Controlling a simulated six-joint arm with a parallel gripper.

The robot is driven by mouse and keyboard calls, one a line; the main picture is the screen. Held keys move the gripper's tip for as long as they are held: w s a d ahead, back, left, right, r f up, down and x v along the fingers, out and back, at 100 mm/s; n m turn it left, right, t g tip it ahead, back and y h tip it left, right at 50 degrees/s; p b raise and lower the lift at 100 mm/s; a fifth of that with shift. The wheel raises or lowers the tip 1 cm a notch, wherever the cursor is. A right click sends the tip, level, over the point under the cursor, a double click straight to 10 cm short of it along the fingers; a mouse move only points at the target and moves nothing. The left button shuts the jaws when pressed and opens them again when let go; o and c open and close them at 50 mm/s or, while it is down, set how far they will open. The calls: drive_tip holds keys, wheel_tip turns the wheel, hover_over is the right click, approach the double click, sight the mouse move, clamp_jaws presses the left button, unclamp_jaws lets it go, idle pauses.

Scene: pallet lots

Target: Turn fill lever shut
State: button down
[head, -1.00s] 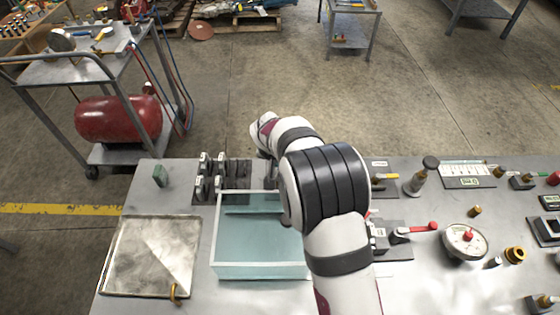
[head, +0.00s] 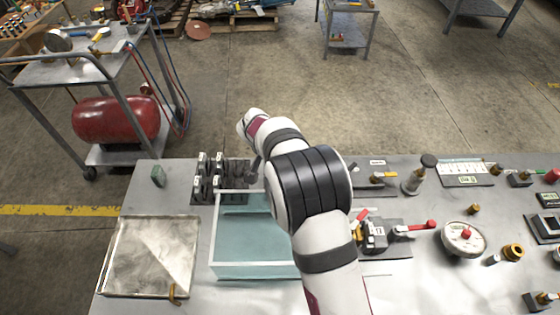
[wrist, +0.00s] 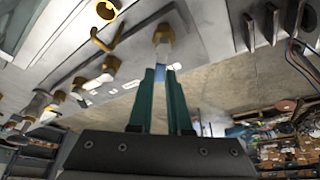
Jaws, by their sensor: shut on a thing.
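In the wrist view the two green fingers of my gripper (wrist: 160,76) are closed around a narrow pale, bluish piece, apparently the fill lever (wrist: 161,68). It runs to a brass-coloured fitting (wrist: 163,35) just beyond the fingertips. The fingers hide part of it. In the head view my arm reaches over the back right of the glass tank (head: 215,235), and hides the fingertips and the held lever. A curved brass piece (wrist: 105,35) shows left of the fitting in the wrist view.
A dark rack (head: 205,182) of upright plates stands behind the tank. A metal plate (head: 150,255) lies left. A red-handled valve (head: 415,228), a round gauge (head: 464,240) and several brass fittings crowd the right. A trolley (head: 80,65) stands beyond the bench.

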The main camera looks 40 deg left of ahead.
drive_tip(key=m+h, duration=0.1)
drive_tip(key=m, duration=0.1)
drive_tip(key=d+m+h, duration=0.1)
drive_tip(key=m, duration=0.2)
drive_tip(key=shift+s+d+m, duration=0.1)
drive_tip(key=shift+d+m, duration=0.05)
drive_tip(key=shift+m, duration=0.15)
drive_tip(key=m, duration=0.1)
drive_tip(key=m+g+h, duration=0.1)
drive_tip(key=m, duration=0.1)
drive_tip(key=d+m, duration=0.1)
drive_tip(key=shift+s+m+h, duration=0.3)
drive_tip(key=shift+m, duration=0.1)
drive_tip(key=shift+g, duration=0.3)
drive_tip(key=c, duration=0.8)
unclamp_jaws()
drive_tip(key=shift+d, duration=0.1)
drive_tip(key=shift+c, duration=0.2)
